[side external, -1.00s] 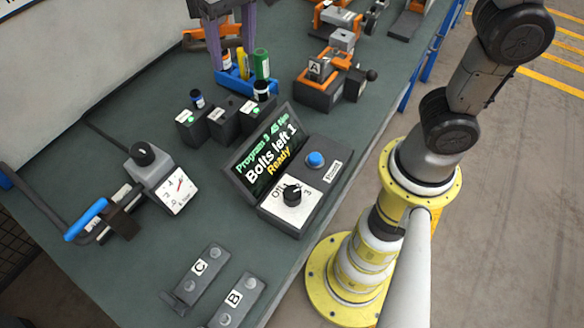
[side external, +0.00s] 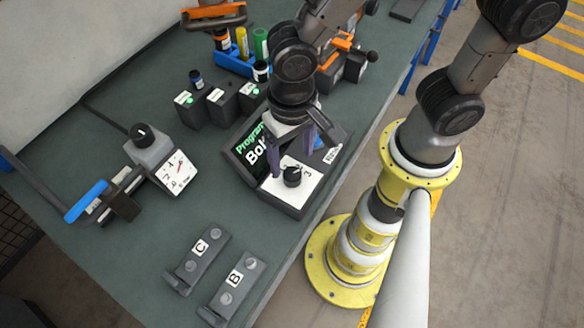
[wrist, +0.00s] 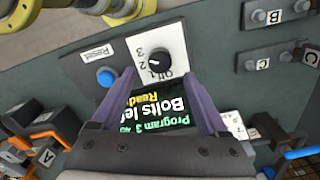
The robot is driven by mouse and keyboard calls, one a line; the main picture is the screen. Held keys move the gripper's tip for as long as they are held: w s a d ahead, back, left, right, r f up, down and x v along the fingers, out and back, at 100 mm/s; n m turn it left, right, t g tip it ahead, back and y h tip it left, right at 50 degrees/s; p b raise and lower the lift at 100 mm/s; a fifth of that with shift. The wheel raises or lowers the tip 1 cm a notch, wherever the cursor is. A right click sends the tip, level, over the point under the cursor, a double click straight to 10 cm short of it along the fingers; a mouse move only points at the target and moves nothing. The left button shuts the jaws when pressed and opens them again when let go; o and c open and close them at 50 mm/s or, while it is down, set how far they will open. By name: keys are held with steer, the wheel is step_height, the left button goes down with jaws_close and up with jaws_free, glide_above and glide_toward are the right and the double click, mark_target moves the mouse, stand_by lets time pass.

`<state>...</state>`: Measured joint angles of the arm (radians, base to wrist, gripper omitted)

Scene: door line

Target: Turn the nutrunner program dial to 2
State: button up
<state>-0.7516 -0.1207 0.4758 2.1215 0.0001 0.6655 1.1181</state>
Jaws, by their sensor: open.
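The program dial (side external: 292,177) is a black knob on a white plate with marks Off, 1, 2 and 3. It also shows in the wrist view (wrist: 163,62). The nutrunner screen (side external: 246,154) reads "Program 3" in the wrist view (wrist: 150,110), above "Bolts le…" and part of "Ready". My wrist hides part of the screen.
A blue Reset button (wrist: 107,76) sits beside the dial plate. Brackets C (side external: 197,258) and B (side external: 232,285) lie near the front. A gauge (side external: 176,172) is to the left; dark boxes (side external: 222,103) stand behind. Open bench lies between the gauge and the dial unit.

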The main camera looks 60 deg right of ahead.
mark_target(292, 173)
step_height(292, 173, down, 6)
steer(key=shift+r, duration=0.1)
stand_by(0.4)
jaws_close()
